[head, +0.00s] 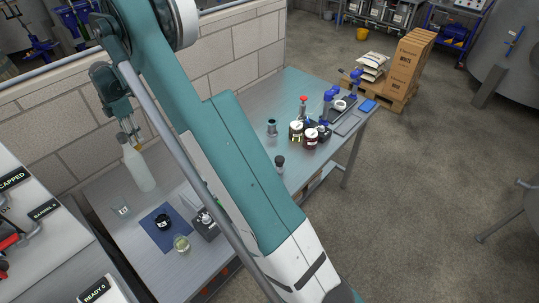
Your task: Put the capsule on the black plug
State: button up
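My gripper (129,136) hangs at the upper left, pointing down, with its fingertips at the top of a pale bottle (140,168). The fingers are too small to show whether they are open, or shut on anything. I cannot tell whether they touch the bottle. A round black piece (163,221) lies on a blue mat (150,235) on the near bench. A small dark-topped piece (280,160) and a dark grey cylinder (271,127) stand on the bench beyond my arm. I cannot tell for sure which piece is the capsule or the black plug.
A small glass (121,209), a greenish jar (181,243) and a dark box-shaped device (206,225) are near the mat. Several jars, including a dark red one (311,138), crowd the far bench. A block wall (236,55) runs behind. My arm hides the bench's middle.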

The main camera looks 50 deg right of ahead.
notch_tip(320, 180, up, 14)
jog(key=s+d+p, duration=0.2)
jog(key=s+d, duration=0.7)
jog(key=d, duration=0.6)
jog(key=s+d+m+p, duration=0.1)
jog(key=s+d, duration=0.9)
jog(key=s, duration=0.3)
jog(key=s+d+p, duration=0.2)
jog(key=s+d, duration=0.8)
jog(key=s, duration=0.3)
jog(key=s+d+p, duration=0.1)
jog(key=s+d, duration=0.2)
jog(key=s, duration=1.2)
jog(key=shift+f, duration=2.6)
jog(key=shift+f, duration=0.15)
jog(key=shift+f, duration=2.75)
jog(key=shift+f, duration=0.15)
